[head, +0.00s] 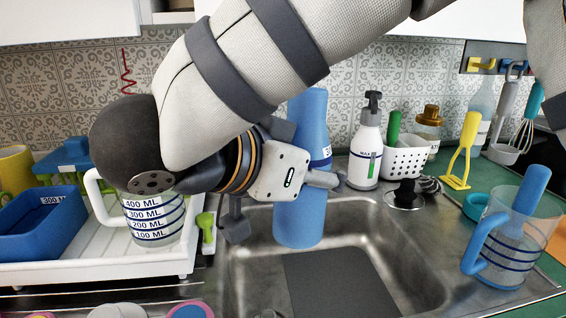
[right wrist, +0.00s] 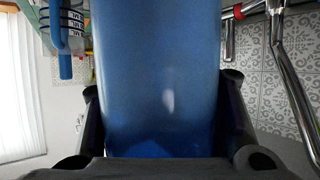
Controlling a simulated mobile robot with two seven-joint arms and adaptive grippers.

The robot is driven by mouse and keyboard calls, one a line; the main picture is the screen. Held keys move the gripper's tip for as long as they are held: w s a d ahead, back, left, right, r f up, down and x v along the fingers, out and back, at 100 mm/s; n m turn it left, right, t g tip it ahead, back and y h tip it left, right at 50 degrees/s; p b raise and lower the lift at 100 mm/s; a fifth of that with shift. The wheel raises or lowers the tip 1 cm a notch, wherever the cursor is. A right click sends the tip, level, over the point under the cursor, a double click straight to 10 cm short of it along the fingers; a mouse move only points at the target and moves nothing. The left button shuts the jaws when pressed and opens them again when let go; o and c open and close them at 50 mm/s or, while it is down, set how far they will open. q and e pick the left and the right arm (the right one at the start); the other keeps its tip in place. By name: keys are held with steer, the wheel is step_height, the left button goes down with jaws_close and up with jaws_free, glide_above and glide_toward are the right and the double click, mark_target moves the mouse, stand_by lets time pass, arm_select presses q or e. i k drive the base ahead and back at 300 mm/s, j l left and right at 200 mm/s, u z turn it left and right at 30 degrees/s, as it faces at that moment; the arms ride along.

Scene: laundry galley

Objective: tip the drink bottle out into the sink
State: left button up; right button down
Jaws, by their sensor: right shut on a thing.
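The blue drink bottle (head: 297,220) stands roughly vertical in the head view, above the left part of the steel sink (head: 395,235). Its narrower end is up; I cannot tell whether its mouth is open or what it holds. My right gripper (head: 283,200) is shut around the bottle's middle and hides part of it. In the right wrist view the bottle (right wrist: 160,60) fills the space between the two dark fingers of the right gripper (right wrist: 163,115). My left gripper is not in view.
A white drying rack (head: 100,272) with a measuring jug (head: 152,220) is left of the sink. A soap dispenser (head: 367,150) and white basket (head: 405,160) stand behind it. A jug (head: 505,240) stands at right. A dark mat (head: 345,285) lies in the sink. A chrome pipe (right wrist: 294,90) shows in the wrist view.

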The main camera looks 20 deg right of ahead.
mark_target(448, 228)
steer(key=k, duration=1)
